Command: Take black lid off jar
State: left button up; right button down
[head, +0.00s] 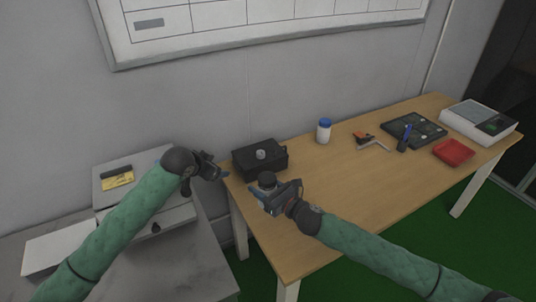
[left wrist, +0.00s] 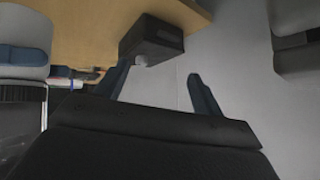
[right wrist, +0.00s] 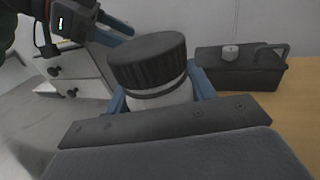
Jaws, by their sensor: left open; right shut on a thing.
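The jar has a ribbed black lid (right wrist: 147,60) on top of its white body (right wrist: 160,98), seen close in the right wrist view. The lid also shows in the head view (head: 267,179). My right gripper (head: 273,199) is shut on the jar body, below the lid, and holds it roughly upright over the table's near left corner. My left gripper (head: 217,172) is open and empty, to the left of the jar and apart from it. Its two fingers stand apart in the left wrist view (left wrist: 162,88).
A black box (head: 272,163) with a grey knob on top stands behind the jar on the wooden table (head: 340,198). A white bottle with blue cap (head: 323,133), small tools, a red tray (head: 454,152) and a white device (head: 480,121) stand farther right. White drawers (head: 175,216) are at left.

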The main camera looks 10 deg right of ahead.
pick_arm(q)
jog(key=w+a+r+n+t+y, duration=0.1)
jog(key=w+a+r, duration=0.2)
jog(key=w+r, duration=0.15)
jog(key=w+a+r+t, duration=0.1)
jog(key=w+a+r, duration=0.2)
jog(key=r, duration=0.3)
jog(key=m+g+y, duration=0.3)
jog(key=m+g, duration=0.7)
send_over(268, 177)
jog(key=shift+w+a+r, duration=0.1)
jog(key=shift+w+r, duration=0.1)
jog(key=shift+w, duration=0.1)
jog(key=shift+s+f+y, duration=0.15)
jog(key=shift+s+y, duration=0.15)
jog(key=shift+s, duration=0.05)
jog(key=shift+f, duration=3.9)
